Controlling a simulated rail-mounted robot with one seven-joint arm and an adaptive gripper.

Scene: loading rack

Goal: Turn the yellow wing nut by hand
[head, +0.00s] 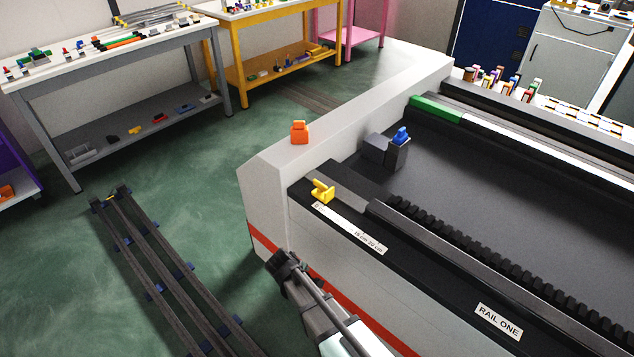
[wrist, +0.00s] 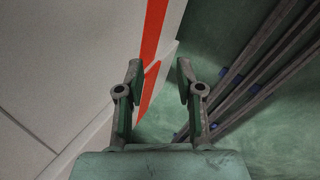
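The yellow wing nut (head: 322,190) sits on the black top edge at the near left corner of the large grey machine. A label strip lies just beside it. My gripper (head: 283,262) is in the head view below and left of the wing nut, in front of the machine's side wall. In the wrist view my gripper (wrist: 157,78) has its two fingers apart with nothing between them. The wrist view looks down at the machine's side, its red stripe and the floor. The wing nut does not show there.
An orange block (head: 299,132) stands on the machine's end wall, and a blue-topped dark block (head: 400,138) sits inside. A toothed black rack (head: 480,258) runs along the near side. Floor rails (head: 160,270) lie to the left. Benches with small parts stand behind.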

